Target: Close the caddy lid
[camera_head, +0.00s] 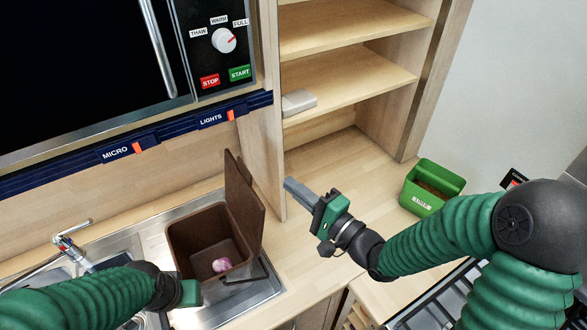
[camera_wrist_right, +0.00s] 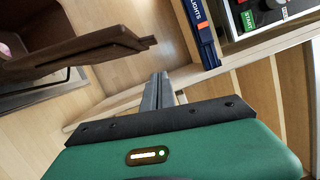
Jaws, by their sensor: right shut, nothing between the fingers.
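The brown caddy (camera_head: 185,243) stands on the steel sink surface with its lid (camera_head: 243,198) open, standing up on its right side. A pinkish-purple onion-like item (camera_head: 221,264) lies inside it. My right gripper (camera_head: 290,186) is shut and empty, to the right of the lid and apart from it. In the right wrist view my shut fingers (camera_wrist_right: 158,90) point toward the cabinet, and the lid (camera_wrist_right: 80,58) shows at the left. My left gripper (camera_head: 190,292) is low, in front of the caddy's near left side; its fingers cannot be made out.
A green container (camera_head: 432,187) stands on the worktop at the right. A wooden shelf unit (camera_head: 345,85) and its upright panel (camera_head: 268,150) rise behind the lid. A microwave (camera_head: 90,75) is above left, and a tap (camera_head: 70,243) is at the left. The worktop between caddy and green container is mostly clear.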

